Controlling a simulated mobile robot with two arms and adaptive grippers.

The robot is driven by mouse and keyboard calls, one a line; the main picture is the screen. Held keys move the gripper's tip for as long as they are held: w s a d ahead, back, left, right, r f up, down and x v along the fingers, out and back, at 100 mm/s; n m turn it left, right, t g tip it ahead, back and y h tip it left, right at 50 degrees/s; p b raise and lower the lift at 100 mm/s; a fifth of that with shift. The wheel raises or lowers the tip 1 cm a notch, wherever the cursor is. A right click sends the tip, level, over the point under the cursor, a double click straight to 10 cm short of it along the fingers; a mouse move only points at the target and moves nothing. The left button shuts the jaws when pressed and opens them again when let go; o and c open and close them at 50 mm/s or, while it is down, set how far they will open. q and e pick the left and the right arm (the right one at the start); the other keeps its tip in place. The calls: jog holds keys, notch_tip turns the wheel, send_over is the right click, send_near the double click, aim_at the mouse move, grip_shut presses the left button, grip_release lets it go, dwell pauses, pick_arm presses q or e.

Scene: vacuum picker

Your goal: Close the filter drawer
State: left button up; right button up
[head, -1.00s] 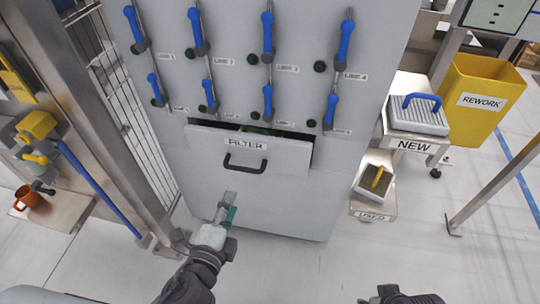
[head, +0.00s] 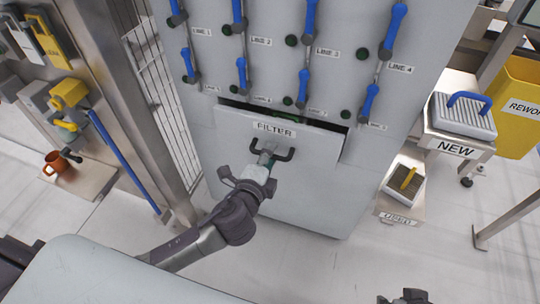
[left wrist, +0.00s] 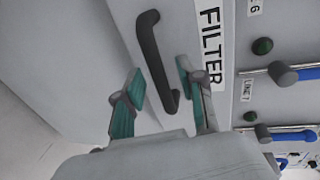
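The filter drawer (head: 318,150) stands partly open in the grey cabinet, with a dark gap along its top edge. Its front has a FILTER label and a black bar handle (head: 286,155). My left gripper (head: 268,155) is at the handle and covers part of it. In the left wrist view its teal-padded fingers (left wrist: 160,80) are spread apart, with the handle (left wrist: 150,50) between them. Whether a finger touches the handle cannot be told. My right gripper (head: 405,297) shows only partly at the bottom edge; its fingers cannot be made out.
Blue-handled valves (head: 300,65) line the cabinet above the drawer. A NEW filter stand (head: 455,147) and a USED tray (head: 398,218) stand to the right. A metal post and a shelf with an orange mug (head: 55,163) are to the left.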

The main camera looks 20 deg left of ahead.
pick_arm(q)
jog(key=shift+w, duration=0.35)
pick_arm(e)
jog(key=shift+w, duration=0.25)
pick_arm(q)
grip_shut()
jog(key=shift+f, duration=0.1)
